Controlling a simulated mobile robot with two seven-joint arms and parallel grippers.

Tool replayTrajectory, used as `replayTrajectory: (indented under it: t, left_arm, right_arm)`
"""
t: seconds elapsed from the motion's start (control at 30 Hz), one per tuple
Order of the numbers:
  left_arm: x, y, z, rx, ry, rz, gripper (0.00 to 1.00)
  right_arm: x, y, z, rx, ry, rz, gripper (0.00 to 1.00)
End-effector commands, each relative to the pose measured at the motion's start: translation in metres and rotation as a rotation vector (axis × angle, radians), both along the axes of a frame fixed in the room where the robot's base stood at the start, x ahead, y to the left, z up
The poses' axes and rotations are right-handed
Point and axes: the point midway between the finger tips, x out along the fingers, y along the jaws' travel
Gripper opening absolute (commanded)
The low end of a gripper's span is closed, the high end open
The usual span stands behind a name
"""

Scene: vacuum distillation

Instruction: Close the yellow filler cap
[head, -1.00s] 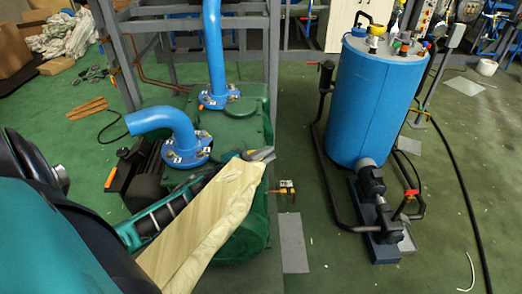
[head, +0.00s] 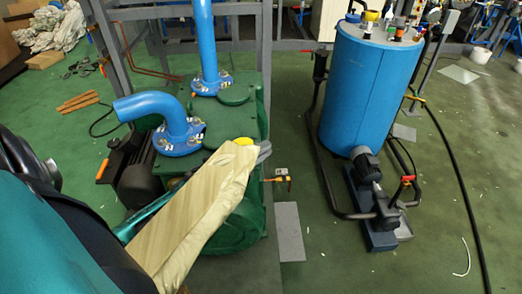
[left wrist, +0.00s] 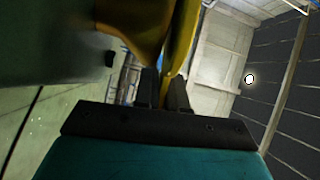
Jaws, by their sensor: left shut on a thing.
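The yellow filler cap (head: 244,142) shows just past the end of my left arm, above the green pump housing (head: 236,118). My left gripper (head: 263,153) is at the cap, mostly hidden behind my pale-covered forearm. In the left wrist view, the yellow cap (left wrist: 181,38) is large and close, and the gripper (left wrist: 163,88) is shut on it. How the cap sits on its filler opening is hidden by the arm. My right gripper is not in view.
Two blue pipes (head: 146,106) rise from flanges on the pump. A grey frame (head: 268,70) stands beside it. A blue tank (head: 368,85) with a small motor pump stands to the right. A small brass valve (head: 281,176) sticks out right of the gripper.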

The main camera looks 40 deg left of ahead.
Motion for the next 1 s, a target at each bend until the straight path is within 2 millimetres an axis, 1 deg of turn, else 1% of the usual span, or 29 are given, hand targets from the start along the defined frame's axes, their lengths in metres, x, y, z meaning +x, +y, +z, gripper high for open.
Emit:
replayTrajectory:
  t: [0.13, 0.17, 0.37, 0.6, 0.73, 0.87, 1.0]
  left_arm:
    - [0.000, 0.000, 0.000, -0.001, 0.001, 0.001, 0.00]
    - [0.000, 0.000, 0.000, -0.001, 0.001, 0.001, 0.12]
    - [0.000, 0.000, 0.000, -0.001, 0.001, 0.001, 0.32]
    - [0.000, 0.000, 0.000, -0.001, 0.001, 0.001, 0.32]
    - [-0.007, 0.002, 0.000, -0.002, 0.002, 0.001, 0.32]
    - [-0.026, 0.006, -0.001, -0.001, 0.005, 0.001, 0.32]
    - [-0.055, 0.013, -0.001, 0.000, 0.005, 0.002, 0.32]
  right_arm:
    - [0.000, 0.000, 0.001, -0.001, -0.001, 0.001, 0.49]
    - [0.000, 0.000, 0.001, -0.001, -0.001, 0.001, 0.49]
    - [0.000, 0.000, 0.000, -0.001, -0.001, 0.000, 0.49]
    - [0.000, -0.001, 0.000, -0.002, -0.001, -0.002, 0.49]
    - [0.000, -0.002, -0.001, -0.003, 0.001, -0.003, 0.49]
    - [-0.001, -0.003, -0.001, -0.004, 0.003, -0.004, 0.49]
    - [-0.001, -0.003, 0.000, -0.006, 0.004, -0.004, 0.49]
